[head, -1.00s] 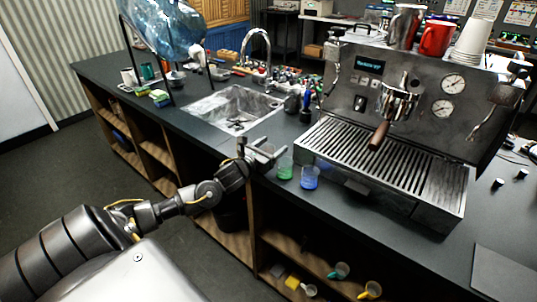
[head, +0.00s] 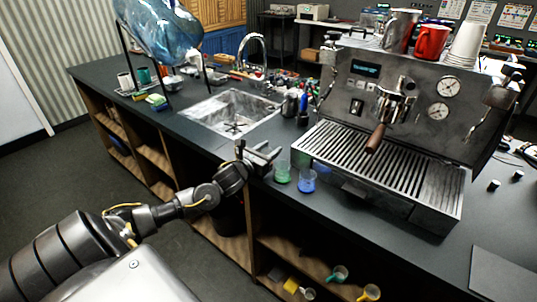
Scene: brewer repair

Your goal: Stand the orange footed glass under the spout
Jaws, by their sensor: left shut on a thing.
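I cannot make out the orange footed glass in the head view. The espresso machine (head: 395,125) stands at the right of the counter, with a wood-handled portafilter (head: 378,135) under its group head and a slatted drip tray (head: 345,160) below. The spout area over the tray shows no glass. My left gripper (head: 268,155) is shut at the counter's front edge, left of the tray. What its jaws hold is too small to tell. A green glass (head: 282,174) stands close by its fingertips, with a blue glass (head: 307,182) to the right. My right gripper is not in view.
A sink (head: 230,112) with a tap (head: 253,48) lies left of the machine. Metal and red cups (head: 432,41) and paper cups (head: 467,42) stand on top of the machine. Small colored cups (head: 369,293) lie on the shelf below.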

